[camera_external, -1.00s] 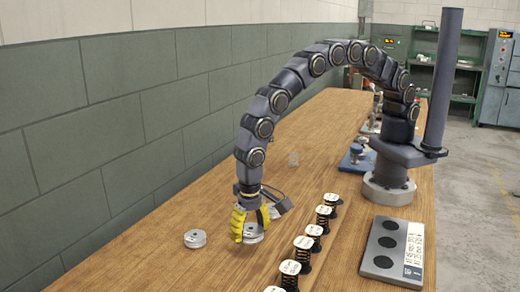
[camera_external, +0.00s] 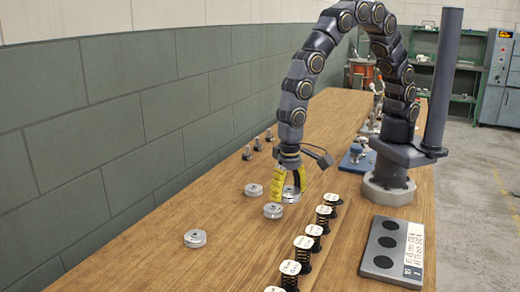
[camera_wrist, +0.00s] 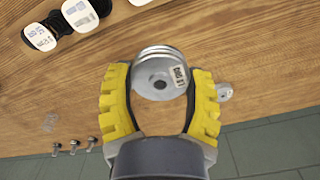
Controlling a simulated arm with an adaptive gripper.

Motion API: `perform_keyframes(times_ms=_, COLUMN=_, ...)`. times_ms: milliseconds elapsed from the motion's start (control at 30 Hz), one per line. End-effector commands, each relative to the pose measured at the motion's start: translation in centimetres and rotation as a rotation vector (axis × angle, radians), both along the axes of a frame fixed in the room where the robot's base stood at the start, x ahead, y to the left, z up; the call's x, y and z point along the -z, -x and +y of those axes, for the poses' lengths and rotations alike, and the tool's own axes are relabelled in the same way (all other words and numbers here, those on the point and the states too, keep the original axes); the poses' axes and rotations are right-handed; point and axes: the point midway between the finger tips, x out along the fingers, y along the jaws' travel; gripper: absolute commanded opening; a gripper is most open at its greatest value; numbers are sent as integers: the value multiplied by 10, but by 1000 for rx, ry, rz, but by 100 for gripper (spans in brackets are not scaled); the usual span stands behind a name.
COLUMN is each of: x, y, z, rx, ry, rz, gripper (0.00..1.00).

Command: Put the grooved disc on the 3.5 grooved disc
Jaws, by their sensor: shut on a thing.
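My gripper (camera_external: 289,190) points down over the middle of the wooden table, its yellow fingers closed around a silver grooved disc (camera_external: 292,193). In the wrist view, this held disc (camera_wrist: 160,75) is between the fingertips (camera_wrist: 158,84), with a white label near its right edge that is too small to read surely. Several rims show at its far side; I cannot tell whether another disc lies under it. Other silver discs lie flat on the table: one left of the gripper (camera_external: 253,190), one in front (camera_external: 273,211) and one nearer the camera (camera_external: 195,238). Their sizes are not readable.
A row of black spools with white tops (camera_external: 304,242) stands to the right. A grey panel with three dark circles (camera_external: 382,246) lies at the right edge. The table's near left is mostly clear.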

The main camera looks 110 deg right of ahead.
Motion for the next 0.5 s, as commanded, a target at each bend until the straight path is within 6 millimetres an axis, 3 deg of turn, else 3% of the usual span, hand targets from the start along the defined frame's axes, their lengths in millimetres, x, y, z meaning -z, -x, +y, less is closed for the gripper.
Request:
perform_keyframes(times_ms=133, x=-6, y=8, z=-41, rx=10, ry=-1, rz=1, gripper=23)
perform_keyframes(times_ms=233, x=-11, y=22, z=-85, rx=13, ry=-1, rz=-3, gripper=23)
perform_keyframes(times_ms=400, x=-19, y=66, z=-155, rx=11, ry=0, rz=-1, gripper=23)
perform_keyframes(times_ms=500, x=-22, y=93, z=-183, rx=7, ry=-1, rz=1, gripper=23)
